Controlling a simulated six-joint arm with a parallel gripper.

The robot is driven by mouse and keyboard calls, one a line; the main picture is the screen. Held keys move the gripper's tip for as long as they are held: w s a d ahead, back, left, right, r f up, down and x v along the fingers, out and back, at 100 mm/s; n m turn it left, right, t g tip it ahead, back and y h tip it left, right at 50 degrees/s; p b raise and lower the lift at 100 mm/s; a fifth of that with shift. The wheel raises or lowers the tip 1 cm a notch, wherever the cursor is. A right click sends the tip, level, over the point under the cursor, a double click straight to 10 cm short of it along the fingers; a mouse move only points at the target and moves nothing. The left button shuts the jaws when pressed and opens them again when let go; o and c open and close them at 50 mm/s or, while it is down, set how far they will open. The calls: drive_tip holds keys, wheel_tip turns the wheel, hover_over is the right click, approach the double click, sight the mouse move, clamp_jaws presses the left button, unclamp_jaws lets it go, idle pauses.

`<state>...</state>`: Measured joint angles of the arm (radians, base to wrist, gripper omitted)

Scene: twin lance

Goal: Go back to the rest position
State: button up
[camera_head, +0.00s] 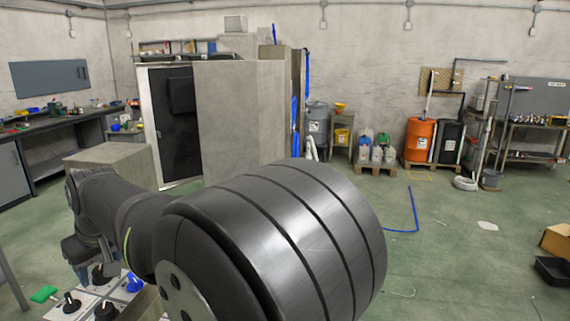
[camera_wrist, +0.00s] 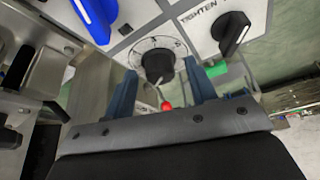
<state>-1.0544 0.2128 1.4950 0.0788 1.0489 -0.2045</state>
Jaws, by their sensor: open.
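My gripper (camera_wrist: 160,68) shows in the wrist view with its two blue fingers spread apart. A round black knob (camera_wrist: 157,64) on a marked dial shows between the fingertips. The fingers appear on either side of it; I cannot tell whether they touch it. A small red tip (camera_wrist: 167,106) on a thin stem shows between the fingers, nearer the gripper's base. In the head view my dark arm fills the lower middle and reaches to the lower left.
In the wrist view a blue handle (camera_wrist: 93,18) and a black knob (camera_wrist: 231,32) marked TIGHTEN flank the dial. Open green floor (camera_head: 450,250) lies to the right.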

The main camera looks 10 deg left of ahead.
drive_tip(key=shift+s+a+m+t+h, duration=0.1)
drive_tip(key=shift+m+t+h, duration=0.3)
drive_tip(key=shift+m, duration=1.05)
drive_tip(key=shift+s+a+m+t+h, duration=0.15)
drive_tip(key=shift+m+t, duration=0.35)
drive_tip(key=shift+m, duration=0.95)
drive_tip(key=shift+m+t+h, duration=0.3)
drive_tip(key=shift+m+h, duration=0.15)
drive_tip(key=shift+m, duration=0.8)
drive_tip(key=shift+m+t+h, duration=0.3)
drive_tip(key=shift+m+h, duration=0.1)
drive_tip(key=shift+m, duration=0.85)
